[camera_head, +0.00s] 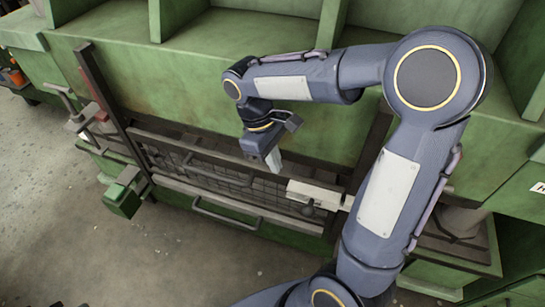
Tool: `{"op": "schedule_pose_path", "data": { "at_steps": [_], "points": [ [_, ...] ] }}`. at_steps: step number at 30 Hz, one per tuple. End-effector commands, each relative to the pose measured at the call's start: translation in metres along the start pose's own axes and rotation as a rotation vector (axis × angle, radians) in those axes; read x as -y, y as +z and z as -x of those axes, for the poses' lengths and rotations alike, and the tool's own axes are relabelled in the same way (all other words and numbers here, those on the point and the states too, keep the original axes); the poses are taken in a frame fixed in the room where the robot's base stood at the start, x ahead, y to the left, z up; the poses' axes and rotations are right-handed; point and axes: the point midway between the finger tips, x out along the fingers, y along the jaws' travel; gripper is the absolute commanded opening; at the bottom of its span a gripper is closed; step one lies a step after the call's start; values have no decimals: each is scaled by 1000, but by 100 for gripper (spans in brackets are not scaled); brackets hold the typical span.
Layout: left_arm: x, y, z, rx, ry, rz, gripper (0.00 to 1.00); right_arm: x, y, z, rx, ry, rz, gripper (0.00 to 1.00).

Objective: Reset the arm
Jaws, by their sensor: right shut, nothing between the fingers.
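My right arm (392,190) comes in from the bottom, rises on the right and bends over to the left. Its right gripper (274,163) hangs pointing down near the middle of the view. It is shut and holds nothing. It appears in front of a dark metal mesh gate (215,180) on the green machine; whether it touches the gate I cannot tell. My left gripper is not in view.
A green machine (130,60) with upright ribs fills the back. A white block (314,194) sits on the gate's right part, near my arm. A small green box (124,199) juts out at the left. The grey floor (140,262) at the lower left is mostly clear.

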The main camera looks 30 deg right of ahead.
Motion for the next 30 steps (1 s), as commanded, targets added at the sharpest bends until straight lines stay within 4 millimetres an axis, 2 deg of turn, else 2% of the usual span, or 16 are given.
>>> {"op": "schedule_pose_path", "data": {
  "at_steps": [9, 11, 14, 18, 21, 25, 30],
  "points": [
    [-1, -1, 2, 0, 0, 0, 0, 1, 6, 4, -22, -9, -16, 0],
    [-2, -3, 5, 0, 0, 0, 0, 4, 15, 9, -60, -24, -41, 0],
    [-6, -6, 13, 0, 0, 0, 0, 13, 39, 21, -166, -66, -117, 0],
    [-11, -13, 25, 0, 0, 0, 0, 36, 76, 36, -371, -148, -261, 0],
    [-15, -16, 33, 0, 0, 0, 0, 53, 95, 43, -518, -208, -369, 0],
    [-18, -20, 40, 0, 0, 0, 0, 72, 110, 48, -681, -275, -489, 0],
    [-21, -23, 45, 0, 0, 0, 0, 85, 117, 49, -810, -327, -582, 0]
  ]
}}
